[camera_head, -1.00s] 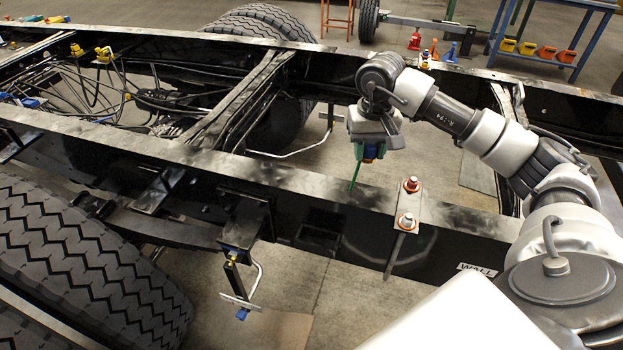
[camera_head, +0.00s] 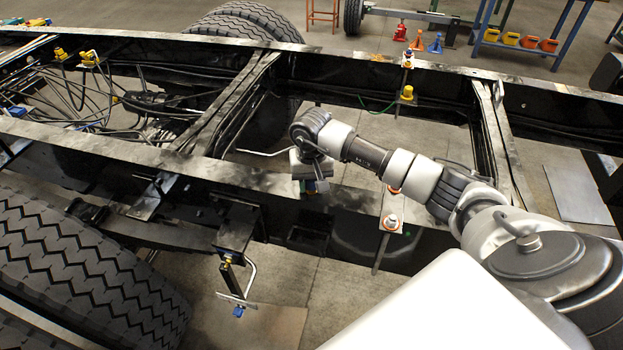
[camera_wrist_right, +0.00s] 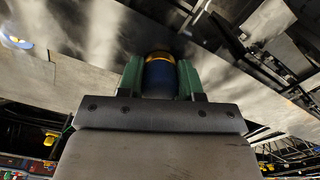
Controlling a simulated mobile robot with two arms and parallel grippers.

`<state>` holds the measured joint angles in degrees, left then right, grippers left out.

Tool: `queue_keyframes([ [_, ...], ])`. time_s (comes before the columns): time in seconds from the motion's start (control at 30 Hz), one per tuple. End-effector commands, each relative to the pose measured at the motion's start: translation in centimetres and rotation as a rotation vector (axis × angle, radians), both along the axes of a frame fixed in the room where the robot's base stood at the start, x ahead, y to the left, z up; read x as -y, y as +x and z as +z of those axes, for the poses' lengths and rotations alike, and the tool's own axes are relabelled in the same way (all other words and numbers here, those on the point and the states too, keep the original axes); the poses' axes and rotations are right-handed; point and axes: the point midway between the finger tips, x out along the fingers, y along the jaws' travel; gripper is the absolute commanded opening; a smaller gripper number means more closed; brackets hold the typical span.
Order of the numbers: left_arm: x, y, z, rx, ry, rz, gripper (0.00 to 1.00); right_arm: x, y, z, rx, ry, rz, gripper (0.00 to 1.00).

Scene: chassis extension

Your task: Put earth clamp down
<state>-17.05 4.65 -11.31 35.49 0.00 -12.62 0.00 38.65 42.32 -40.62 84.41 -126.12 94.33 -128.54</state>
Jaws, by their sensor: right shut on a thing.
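My right gripper (camera_head: 315,185) hangs over the near chassis rail, left of a bolted plate. In the right wrist view its green fingers (camera_wrist_right: 160,75) are shut on a dark blue part with a yellow band (camera_wrist_right: 160,82), which appears to be the earth clamp. The held part points at the dark metal rail surface. I cannot tell whether it touches the rail. In the head view the gripper body and arm mostly hide it. My left gripper is not in view.
The near rail (camera_head: 120,148) carries a plate with two orange-ringed bolts (camera_head: 393,197). On the far rail sit a yellow fitting (camera_head: 407,93) and a thin green cable (camera_head: 377,108). Large tyres (camera_head: 85,265) stand at the left. A crossmember (camera_head: 225,105) spans the rails.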

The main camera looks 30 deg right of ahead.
Motion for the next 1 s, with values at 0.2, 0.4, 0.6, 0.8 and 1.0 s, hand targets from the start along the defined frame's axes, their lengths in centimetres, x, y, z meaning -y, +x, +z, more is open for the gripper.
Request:
queue_keyframes([
  [0.2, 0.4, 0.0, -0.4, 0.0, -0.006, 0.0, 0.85, 0.0, 0.0, -0.3, 0.001, 0.0, 0.0, 0.0],
  [0.4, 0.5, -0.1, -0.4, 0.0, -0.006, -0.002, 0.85, 0.0, 0.0, -0.2, 0.0, 0.0, -0.001, 0.57],
  [0.6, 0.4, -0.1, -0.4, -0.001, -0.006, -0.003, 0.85, 0.0, 0.0, -0.2, 0.0, 0.0, -0.001, 0.61],
  [0.8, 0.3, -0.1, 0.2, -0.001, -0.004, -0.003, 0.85, 0.0, 0.0, 0.4, 0.0, 0.001, -0.001, 0.61],
  [1.0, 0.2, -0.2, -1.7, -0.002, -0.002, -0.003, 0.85, 0.1, 0.2, 3.5, 0.008, -0.001, -0.001, 0.61],
])
